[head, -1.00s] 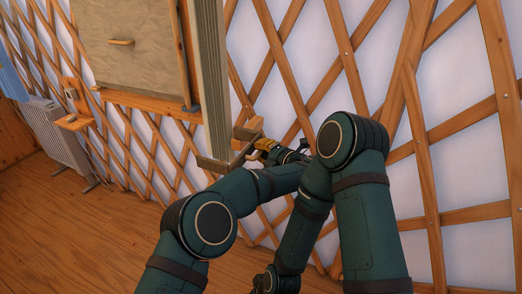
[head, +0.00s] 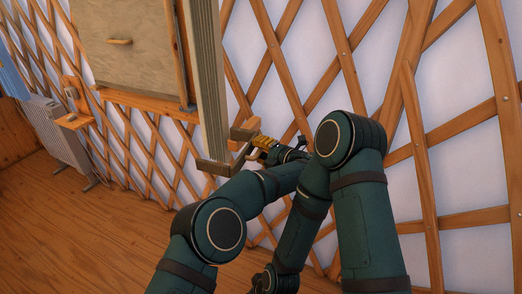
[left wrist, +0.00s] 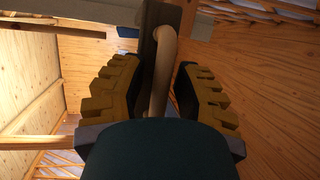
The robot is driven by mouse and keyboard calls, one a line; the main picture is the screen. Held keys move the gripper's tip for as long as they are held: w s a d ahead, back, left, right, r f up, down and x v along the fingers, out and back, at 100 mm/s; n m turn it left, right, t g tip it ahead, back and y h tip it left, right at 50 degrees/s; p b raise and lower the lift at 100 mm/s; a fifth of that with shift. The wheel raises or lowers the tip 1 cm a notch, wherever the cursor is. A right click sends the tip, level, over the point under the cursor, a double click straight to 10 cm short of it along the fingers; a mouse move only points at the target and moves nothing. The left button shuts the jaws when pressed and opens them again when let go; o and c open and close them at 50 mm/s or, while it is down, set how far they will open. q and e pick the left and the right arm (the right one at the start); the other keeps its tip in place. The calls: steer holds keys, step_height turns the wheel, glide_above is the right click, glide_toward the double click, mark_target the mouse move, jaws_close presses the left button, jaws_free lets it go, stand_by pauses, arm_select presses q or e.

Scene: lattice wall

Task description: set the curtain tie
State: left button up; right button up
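The pale grey pleated curtain (head: 208,85) hangs beside the wooden panel in the head view. At its lower end is a dark brown bar-like piece (head: 214,168), with a slim tan handle-like bar (head: 238,159) beside it, probably the tie. My left gripper (head: 255,150), with yellow fingers, is at this tan bar. In the left wrist view my left gripper (left wrist: 158,68) has its fingers apart, one on each side of the tan bar (left wrist: 160,80). Gaps show between bar and fingers. The bar's near end is hidden behind the gripper body. My right gripper does not show clearly.
A wooden block (head: 246,131) sits on the lattice wall (head: 440,130) just above the left gripper. A grey radiator (head: 55,130) stands far left. The floor (head: 90,240) at left is clear.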

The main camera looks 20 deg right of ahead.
arm_select(q)
steer(key=shift+o, duration=0.5)
steer(key=o, duration=0.3)
steer(key=r, duration=0.6)
steer(key=shift+w+d+r, duration=0.1)
steer(key=shift+w+r, duration=0.05)
steer(key=shift+w, duration=0.05)
steer(key=r, duration=0.2)
steer(key=shift+s+r, duration=0.3)
steer(key=shift+r, duration=0.1)
steer(key=c, duration=0.3)
steer(key=shift+w+r, duration=0.1)
steer(key=shift+r, duration=0.45)
steer(key=shift+f, duration=0.15)
